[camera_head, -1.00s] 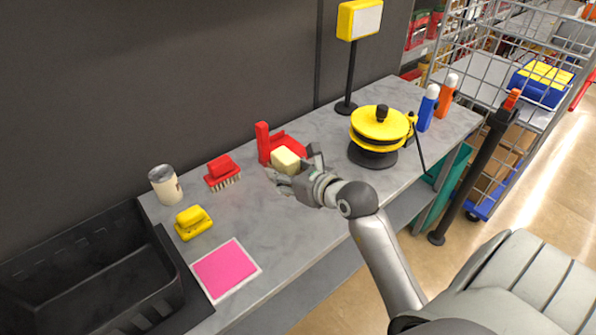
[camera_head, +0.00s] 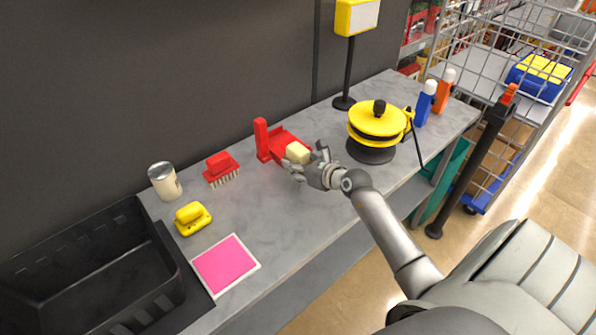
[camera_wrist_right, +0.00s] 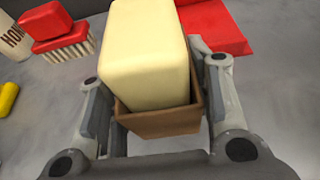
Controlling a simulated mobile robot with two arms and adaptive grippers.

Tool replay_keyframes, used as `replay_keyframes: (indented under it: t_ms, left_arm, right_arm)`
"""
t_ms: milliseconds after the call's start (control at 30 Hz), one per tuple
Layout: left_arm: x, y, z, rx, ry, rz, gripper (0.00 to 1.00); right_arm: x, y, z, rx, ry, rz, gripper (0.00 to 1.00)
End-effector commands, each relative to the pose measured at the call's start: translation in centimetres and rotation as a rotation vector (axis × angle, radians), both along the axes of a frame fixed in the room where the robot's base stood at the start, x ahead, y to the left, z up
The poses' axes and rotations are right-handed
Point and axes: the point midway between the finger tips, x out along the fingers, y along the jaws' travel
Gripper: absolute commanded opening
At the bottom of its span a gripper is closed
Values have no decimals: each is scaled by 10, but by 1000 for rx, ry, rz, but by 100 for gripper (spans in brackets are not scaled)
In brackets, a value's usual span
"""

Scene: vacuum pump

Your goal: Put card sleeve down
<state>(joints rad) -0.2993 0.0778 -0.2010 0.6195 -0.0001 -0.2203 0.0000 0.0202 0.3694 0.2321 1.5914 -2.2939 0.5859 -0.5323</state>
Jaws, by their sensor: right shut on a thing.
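My right gripper (camera_head: 307,163) is shut on the brown card sleeve (camera_wrist_right: 160,122), with a finger on each side of it. A cream block (camera_wrist_right: 150,50) sits in the sleeve and sticks well out of it. The block also shows in the head view (camera_head: 297,153), close to the red piece with an upright post (camera_head: 285,141). Whether the sleeve or block touches the worktop or the red piece, I cannot tell. The hand hides the sleeve in the head view. My left gripper is not in view.
The grey worktop (camera_head: 270,215) is clear in front. A red brush (camera_head: 219,164), honey jar (camera_head: 164,182), yellow tool (camera_head: 192,217), pink-and-white square (camera_head: 225,265) and black crate (camera_head: 165,300) are left. A yellow-topped device (camera_head: 377,122) and two bottles (camera_head: 425,105) are right.

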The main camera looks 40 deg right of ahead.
Motion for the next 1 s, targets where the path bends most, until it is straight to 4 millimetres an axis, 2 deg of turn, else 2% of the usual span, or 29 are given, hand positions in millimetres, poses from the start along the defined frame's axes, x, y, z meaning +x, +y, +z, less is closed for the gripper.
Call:
replay_keyframes:
  t_ms: [100, 200, 600, 633, 767, 1000]
  left_arm:
    - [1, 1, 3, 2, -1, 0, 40]
    - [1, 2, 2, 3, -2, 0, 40]
    - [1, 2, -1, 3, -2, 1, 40]
    - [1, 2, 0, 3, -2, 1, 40]
    - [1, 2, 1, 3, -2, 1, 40]
    - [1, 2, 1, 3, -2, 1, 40]
  right_arm:
    - [0, 0, -18, 2, 2, -1, 23]
    - [0, 0, -26, 1, 0, 0, 23]
    - [0, 1, -31, -1, -2, 0, 23]
    - [-1, 1, -32, -1, 1, 1, 50]
    - [-1, 1, -31, 0, 1, 1, 66]
    - [-1, 1, -31, 0, 2, 1, 67]
